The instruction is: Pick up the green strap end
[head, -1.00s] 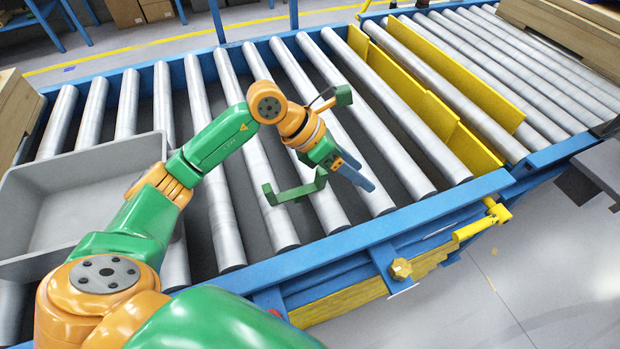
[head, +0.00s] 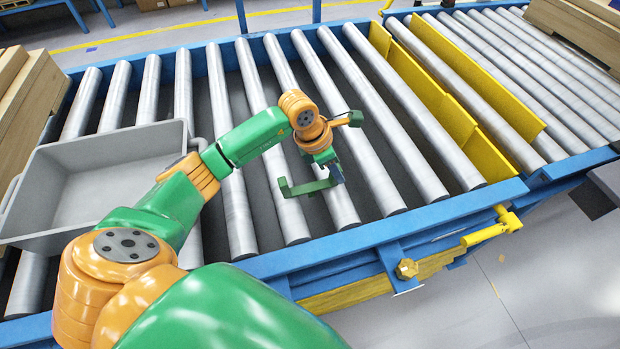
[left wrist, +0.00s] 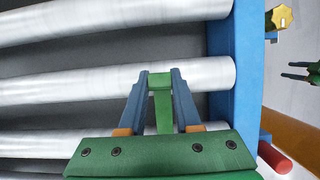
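The green strap end (head: 306,188) is a stiff, bent green strip above the rollers near the front blue rail in the head view. My left gripper (head: 333,176) is at its right part. In the left wrist view my left gripper (left wrist: 159,76) is open, with one blue finger on each side of the green strap end (left wrist: 160,100). I cannot tell whether the fingers touch it. My right gripper (left wrist: 296,71) shows small at the right edge of the left wrist view, beyond the rail, with its two prongs apart. It is out of the head view.
The strip lies over a conveyor with grey rollers (head: 375,120) and a blue front rail (head: 350,244). A grey tray (head: 25,215) stands on the rollers at the left. Yellow plates (head: 490,97) stand between rollers at the right. A yellow lever (head: 490,231) juts from the rail.

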